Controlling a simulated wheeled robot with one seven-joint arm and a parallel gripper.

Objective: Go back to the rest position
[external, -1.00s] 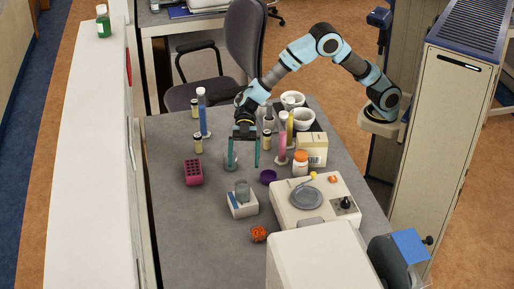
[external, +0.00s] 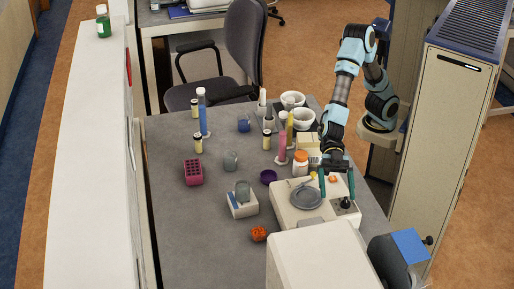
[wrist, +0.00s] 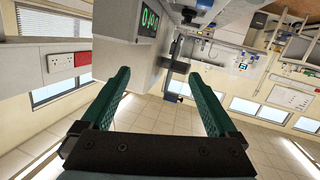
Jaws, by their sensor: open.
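My gripper (external: 338,193) is open and empty at the right side of the table, above the cream machine with the round grey plate (external: 306,198). In the external view its fingers show on either side of the machine's black knob; I cannot tell how high above it they are. In the wrist view my two green fingers (wrist: 164,100) are spread wide with nothing between them. That view looks out across the room, not down at the table.
The grey table (external: 190,235) holds a pink rack (external: 193,172), a glass beaker (external: 231,161), a blue item (external: 244,123), an orange-capped bottle (external: 300,162), tubes and white bowls (external: 303,119). A large white machine (external: 312,262) stands in front. The table's front left is clear.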

